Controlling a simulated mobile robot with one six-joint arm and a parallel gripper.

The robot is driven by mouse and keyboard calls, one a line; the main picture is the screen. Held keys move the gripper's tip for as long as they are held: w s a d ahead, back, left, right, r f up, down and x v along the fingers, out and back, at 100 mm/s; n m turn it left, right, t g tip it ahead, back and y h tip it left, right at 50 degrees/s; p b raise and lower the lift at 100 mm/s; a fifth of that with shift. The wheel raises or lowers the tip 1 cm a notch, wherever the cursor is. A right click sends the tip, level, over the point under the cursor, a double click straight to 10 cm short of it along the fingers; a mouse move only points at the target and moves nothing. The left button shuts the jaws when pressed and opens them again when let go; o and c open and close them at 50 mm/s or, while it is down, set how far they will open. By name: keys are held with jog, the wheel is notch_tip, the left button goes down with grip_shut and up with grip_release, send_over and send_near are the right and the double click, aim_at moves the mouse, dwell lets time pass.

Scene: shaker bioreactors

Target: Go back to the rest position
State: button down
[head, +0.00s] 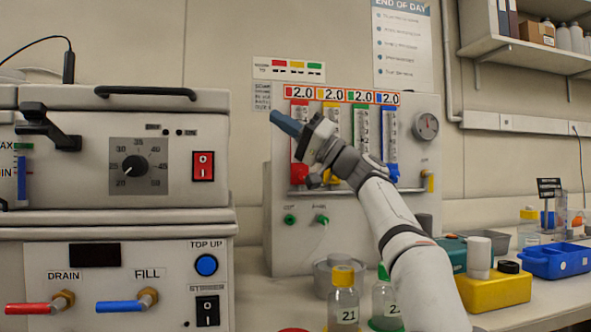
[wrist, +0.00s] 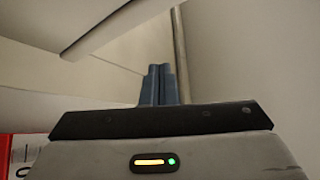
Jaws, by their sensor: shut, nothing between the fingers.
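My gripper (head: 287,124) is raised in front of the gas panel (head: 345,220) in the head view, with its blue fingers pointing up and to the left. The fingers are together and hold nothing. In the wrist view the gripper (wrist: 159,72) shows its two blue fingers side by side against a pale wall. My arm crosses the panel from the lower right and hides part of its flow tubes and lower face.
A shaker bath (head: 110,150) with red and blue taps stands at left. Bottles labelled 21 (head: 344,300) and 2 (head: 385,300) stand on the bench before the panel. A yellow block (head: 492,293) and blue tray (head: 556,262) lie right. A shelf (head: 530,55) hangs upper right.

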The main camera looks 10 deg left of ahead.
jog(key=s+d+f+m+t+h+p, duration=0.35)
jog(key=d+f+m+h+p, duration=0.2)
jog(key=h+p, duration=0.4)
jog(key=s+d+f+m+t+h+p, duration=0.2)
jog(key=s+d+f+m+h+p, duration=0.35)
jog(key=p, duration=0.65)
jog(key=s+d+f+g+h+p, duration=0.2)
jog(key=s+d+f+h+p, duration=0.2)
jog(key=s, duration=0.7)
jog(key=s+d+f+g+h+p, duration=0.1)
jog(key=s+d+f+h+p, duration=0.4)
jog(key=s+d+f+p, duration=0.3)
jog(key=s+d+f, duration=0.2)
jog(key=d, duration=0.1)
jog(key=shift+s+d+n+g+h, duration=0.3)
jog(key=shift+s+n+g, duration=0.05)
jog(key=shift+n, duration=0.05)
